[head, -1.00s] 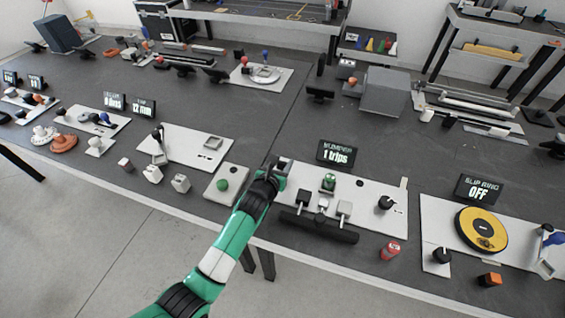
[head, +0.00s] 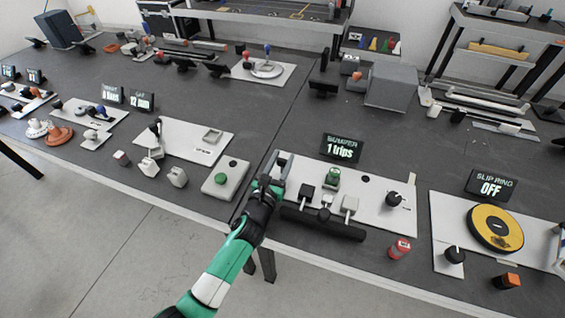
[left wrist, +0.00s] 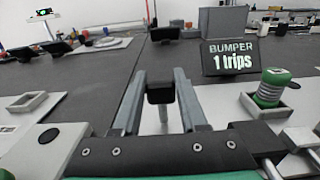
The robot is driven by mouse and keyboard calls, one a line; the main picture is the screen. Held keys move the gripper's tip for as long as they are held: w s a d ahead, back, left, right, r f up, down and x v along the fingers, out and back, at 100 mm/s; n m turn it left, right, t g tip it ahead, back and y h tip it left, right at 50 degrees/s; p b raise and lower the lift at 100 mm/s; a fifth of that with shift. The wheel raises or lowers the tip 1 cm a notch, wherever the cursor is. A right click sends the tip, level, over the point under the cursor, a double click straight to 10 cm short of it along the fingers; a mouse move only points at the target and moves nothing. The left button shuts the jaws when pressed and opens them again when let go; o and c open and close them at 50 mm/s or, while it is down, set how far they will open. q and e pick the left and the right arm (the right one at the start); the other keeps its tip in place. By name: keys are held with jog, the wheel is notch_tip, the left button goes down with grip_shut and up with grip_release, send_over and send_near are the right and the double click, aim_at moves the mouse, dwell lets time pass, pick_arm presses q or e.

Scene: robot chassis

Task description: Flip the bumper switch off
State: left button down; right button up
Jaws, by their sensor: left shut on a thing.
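The bumper panel (head: 375,207) is a white board on the dark bench. Its display (head: 341,148) reads "BUMPER 1 trips" and also shows in the left wrist view (left wrist: 229,60). A green spring-like piece (head: 332,179) stands on the board, with a black bar (head: 322,224) along the front. My left gripper (head: 276,170) is at the board's left end. In the left wrist view its two grey fingers (left wrist: 160,100) are shut on a black switch cap (left wrist: 160,88) with a pale stem below. The switch's base is largely hidden. My right gripper is not in view.
A grey box with a green button (head: 221,180) stands left of the gripper. A black knob (head: 394,199) is at the panel's right, a red can (head: 399,249) in front. The yellow slip ring disc (head: 495,228) lies farther right.

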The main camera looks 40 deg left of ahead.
pick_arm(q)
jog(key=shift+c, duration=2.2)
grip_release()
jog(key=shift+s+d, duration=0.1)
jog(key=p+v, duration=0.4)
jog(key=v, duration=0.7)
jog(key=shift+s, duration=0.2)
